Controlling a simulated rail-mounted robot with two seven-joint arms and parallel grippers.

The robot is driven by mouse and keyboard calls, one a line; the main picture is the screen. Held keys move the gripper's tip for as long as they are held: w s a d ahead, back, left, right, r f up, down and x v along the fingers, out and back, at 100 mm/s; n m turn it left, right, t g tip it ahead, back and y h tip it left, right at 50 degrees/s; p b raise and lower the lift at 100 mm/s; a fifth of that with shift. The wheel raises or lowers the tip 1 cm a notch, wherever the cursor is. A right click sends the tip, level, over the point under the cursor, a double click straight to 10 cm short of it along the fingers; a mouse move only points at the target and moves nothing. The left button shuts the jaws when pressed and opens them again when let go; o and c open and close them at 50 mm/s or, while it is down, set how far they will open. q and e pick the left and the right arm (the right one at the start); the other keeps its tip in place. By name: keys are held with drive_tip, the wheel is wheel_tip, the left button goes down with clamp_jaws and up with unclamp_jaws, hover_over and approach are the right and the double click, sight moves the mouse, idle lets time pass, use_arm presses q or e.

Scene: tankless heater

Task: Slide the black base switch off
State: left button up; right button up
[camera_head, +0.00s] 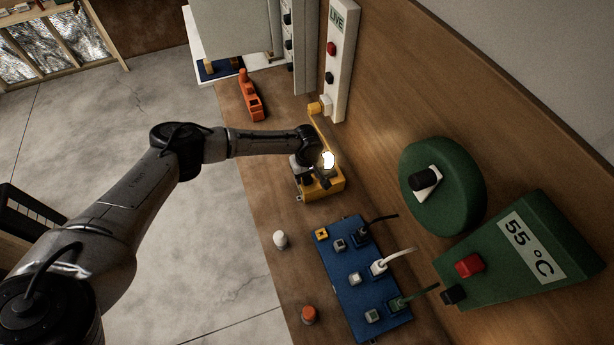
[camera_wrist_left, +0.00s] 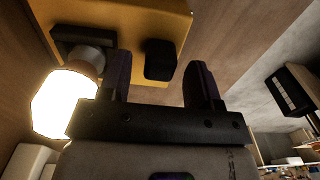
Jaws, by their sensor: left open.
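The yellow base (camera_head: 334,191) sits on the wooden bench with a lit bulb (camera_head: 328,159) over it. In the left wrist view the yellow base (camera_wrist_left: 125,14) fills the top, with the glowing bulb (camera_wrist_left: 62,103) in a dark socket at left. The black base switch (camera_wrist_left: 160,60) is a small block on the yellow face. My left gripper (camera_wrist_left: 160,80) is open, and the switch appears between its two fingers; contact is not clear. In the head view my left gripper (camera_head: 318,178) is at the base and hides part of it. My right gripper is not in view.
A blue power strip (camera_head: 352,265) with several switches and plugs lies nearer on the bench. A white bulb (camera_head: 280,239) and an orange-topped piece (camera_head: 309,314) stand beside it. An orange tool (camera_head: 251,95) lies farther back. Green units (camera_head: 520,250) and a white LIVE panel (camera_head: 341,60) are at the wall.

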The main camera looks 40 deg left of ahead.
use_arm(q)
drive_tip(key=shift+f, duration=0.45)
clamp_jaws()
idle(0.4)
